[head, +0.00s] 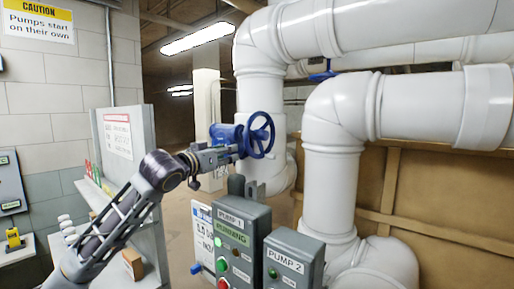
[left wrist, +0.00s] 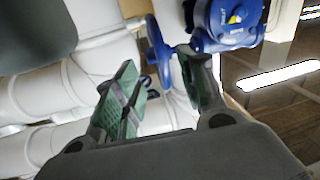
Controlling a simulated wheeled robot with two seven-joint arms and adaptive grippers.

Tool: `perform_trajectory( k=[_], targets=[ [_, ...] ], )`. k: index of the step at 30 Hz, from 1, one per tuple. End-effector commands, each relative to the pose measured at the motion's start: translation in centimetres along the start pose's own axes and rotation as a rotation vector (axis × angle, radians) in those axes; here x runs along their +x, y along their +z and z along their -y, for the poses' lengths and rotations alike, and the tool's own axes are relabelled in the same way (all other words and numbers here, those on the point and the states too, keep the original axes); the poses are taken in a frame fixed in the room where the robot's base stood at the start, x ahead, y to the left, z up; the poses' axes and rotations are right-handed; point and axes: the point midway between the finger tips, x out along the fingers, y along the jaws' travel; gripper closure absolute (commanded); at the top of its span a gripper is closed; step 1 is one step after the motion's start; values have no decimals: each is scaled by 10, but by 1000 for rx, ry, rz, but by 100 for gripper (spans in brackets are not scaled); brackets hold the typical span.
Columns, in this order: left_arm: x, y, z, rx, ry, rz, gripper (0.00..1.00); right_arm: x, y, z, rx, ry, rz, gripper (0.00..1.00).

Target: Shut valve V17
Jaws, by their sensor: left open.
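A blue valve with a round spoked handwheel (head: 258,135) sits on the white vertical pipe in the head view. My left gripper (head: 232,154) is at the wheel's left side, close to the rim. In the left wrist view the open green-padded fingers (left wrist: 160,80) point toward the blue wheel (left wrist: 157,52), seen nearly edge-on, with the blue valve body (left wrist: 228,22) behind. The wheel shows between and beyond the fingers; I cannot tell whether they touch it. My right gripper is not in view.
Grey pump boxes, PUMP 1 (head: 238,228) with a lit green RUNNING sign and PUMP 2 (head: 292,262), stand below the valve. Thick white pipes (head: 332,190) fill the right. A grey shelf panel (head: 125,140) stands left. Another blue handle (head: 322,75) is higher up.

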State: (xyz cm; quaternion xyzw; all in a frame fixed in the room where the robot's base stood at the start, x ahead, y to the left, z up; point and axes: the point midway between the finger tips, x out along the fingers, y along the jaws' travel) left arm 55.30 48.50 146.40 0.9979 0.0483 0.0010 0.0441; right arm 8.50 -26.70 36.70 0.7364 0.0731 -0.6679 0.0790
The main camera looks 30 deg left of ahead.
Motion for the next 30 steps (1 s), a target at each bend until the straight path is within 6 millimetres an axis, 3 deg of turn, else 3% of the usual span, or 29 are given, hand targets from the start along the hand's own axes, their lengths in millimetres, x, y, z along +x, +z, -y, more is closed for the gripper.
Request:
perform_trajectory(
  k=[19,30],
  targets=[
    [3,0,0,0,0,0,59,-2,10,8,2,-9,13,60],
    [29,-2,0,3,-1,0,59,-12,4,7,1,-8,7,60]
  ],
)
